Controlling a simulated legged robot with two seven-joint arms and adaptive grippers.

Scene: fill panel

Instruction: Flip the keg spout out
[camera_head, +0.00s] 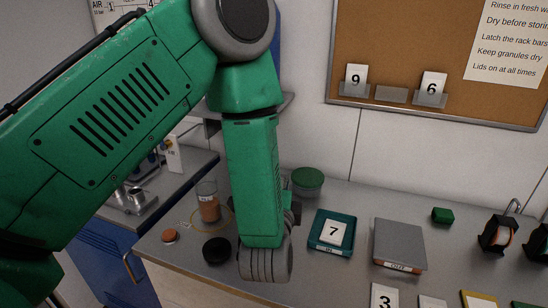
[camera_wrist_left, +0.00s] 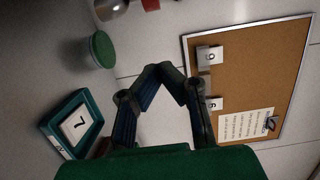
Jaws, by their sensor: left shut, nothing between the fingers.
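I cannot make out a keg or its spout for sure in either view. My left arm covers part of the bench in the head view. In the wrist view a grey metallic rounded thing (camera_wrist_left: 110,6) and a small red thing (camera_wrist_left: 151,4) are cut off at the top edge; I cannot tell whether they belong to the keg. My left gripper (camera_wrist_left: 167,72) shows in the left wrist view, shut and empty, its fingers bent together. In the head view its fingers are mostly hidden behind my forearm and wrist. My right gripper is not in view.
A green-lidded tub (camera_head: 307,180), a teal tray (camera_head: 318,242) with card 7, a grey scale-like box (camera_head: 399,240) and a black round lid (camera_head: 216,250) are near my left arm. An orange-brown filled jar (camera_head: 209,208) stands left. A cork board (camera_head: 420,55) hangs behind.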

